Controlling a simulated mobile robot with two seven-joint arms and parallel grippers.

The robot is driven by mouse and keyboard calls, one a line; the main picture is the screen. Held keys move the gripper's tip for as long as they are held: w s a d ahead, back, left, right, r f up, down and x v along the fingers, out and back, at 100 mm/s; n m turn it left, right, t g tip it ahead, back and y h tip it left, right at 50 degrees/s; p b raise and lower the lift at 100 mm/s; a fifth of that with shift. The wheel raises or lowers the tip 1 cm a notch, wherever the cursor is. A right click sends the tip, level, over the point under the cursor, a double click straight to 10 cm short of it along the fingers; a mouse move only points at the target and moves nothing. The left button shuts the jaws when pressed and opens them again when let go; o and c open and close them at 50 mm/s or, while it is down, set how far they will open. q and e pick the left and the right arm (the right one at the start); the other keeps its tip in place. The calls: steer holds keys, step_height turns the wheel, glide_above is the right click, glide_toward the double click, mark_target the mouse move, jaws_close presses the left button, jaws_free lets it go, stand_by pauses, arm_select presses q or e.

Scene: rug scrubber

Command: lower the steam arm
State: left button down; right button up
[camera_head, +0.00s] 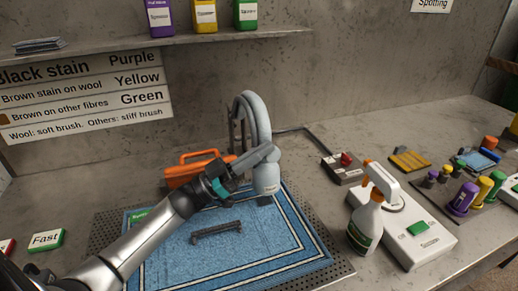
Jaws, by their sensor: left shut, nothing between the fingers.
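The steam arm (252,108) is a grey curved tube that rises behind the blue rug (275,245) and bends over towards it. A pale grey cylindrical head (266,179) hangs at its front end above the rug's far edge. My left gripper (226,184), with teal parts, is shut and empty just left of this head. It overlaps the steam arm's side in the picture, and I cannot tell whether they touch. My right gripper is not in view.
A spray bottle (367,222) and a white device (415,236) stand at right, with a red-button box (343,167) behind. A shelf (150,42) runs above.

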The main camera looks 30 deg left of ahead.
arm_select(q)
steer(key=f+m+g+h+b, duration=0.1)
steer(key=f+m+b, duration=0.1)
steer(key=f+m+g+h+b, duration=0.1)
steer(key=f+m+b, duration=0.1)
steer(key=m, duration=0.1)
steer(key=shift+s+d+f+b, duration=0.15)
steer(key=shift+d+f+b, duration=0.05)
steer(key=shift+f+b, duration=0.1)
